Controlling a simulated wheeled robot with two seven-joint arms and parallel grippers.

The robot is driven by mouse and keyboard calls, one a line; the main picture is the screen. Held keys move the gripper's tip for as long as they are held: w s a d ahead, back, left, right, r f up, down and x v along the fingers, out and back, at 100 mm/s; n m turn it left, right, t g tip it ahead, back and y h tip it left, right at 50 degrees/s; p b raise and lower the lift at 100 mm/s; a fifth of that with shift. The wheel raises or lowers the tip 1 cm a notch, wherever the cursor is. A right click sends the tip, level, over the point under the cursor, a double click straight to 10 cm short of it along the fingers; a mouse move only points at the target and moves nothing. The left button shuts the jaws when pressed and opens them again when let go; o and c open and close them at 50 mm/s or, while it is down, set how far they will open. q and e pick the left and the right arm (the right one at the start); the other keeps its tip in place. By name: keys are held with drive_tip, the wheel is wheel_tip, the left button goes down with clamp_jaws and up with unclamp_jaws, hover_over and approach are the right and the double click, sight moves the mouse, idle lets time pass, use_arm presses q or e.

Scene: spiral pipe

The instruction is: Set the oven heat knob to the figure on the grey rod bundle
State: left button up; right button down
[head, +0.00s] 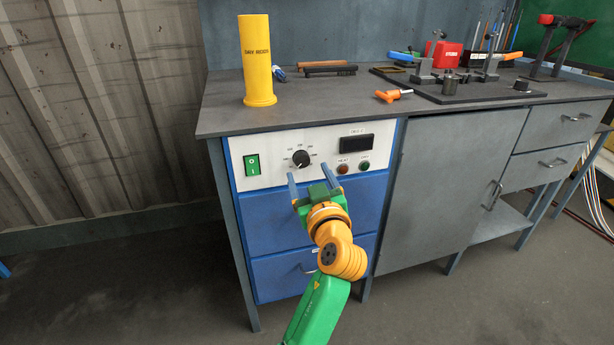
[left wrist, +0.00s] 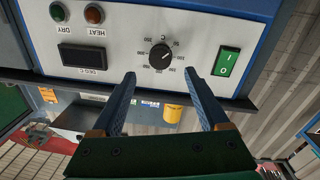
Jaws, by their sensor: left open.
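The oven heat knob (head: 301,158) is a black dial on the white control panel, with figures around it. It also shows upside down in the left wrist view (left wrist: 160,56), its white mark toward the upper right. My left gripper (head: 310,179) is open and empty, its fingers just below and in front of the knob. In the left wrist view its fingertips (left wrist: 160,75) are apart, with the knob beyond the gap. I cannot surely identify the grey rod bundle; dark rods (head: 330,70) lie at the bench back, and no figure is readable on them. My right gripper is not in view.
A green switch (head: 252,165) sits left of the knob; a dark display (head: 356,143) and two round lamps sit right. A yellow labelled tube (head: 257,60) stands on the bench (head: 330,105). An orange-handled tool (head: 392,95) lies further right. The floor at left is clear.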

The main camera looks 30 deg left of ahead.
sight(302, 161)
use_arm(q)
drive_tip(key=x, duration=0.5)
drive_tip(key=shift+w+a+f, duration=0.1)
drive_tip(key=shift+w+a, duration=0.05)
drive_tip(key=shift+a, duration=0.1)
clamp_jaws()
drive_tip(key=shift+m, duration=0.3)
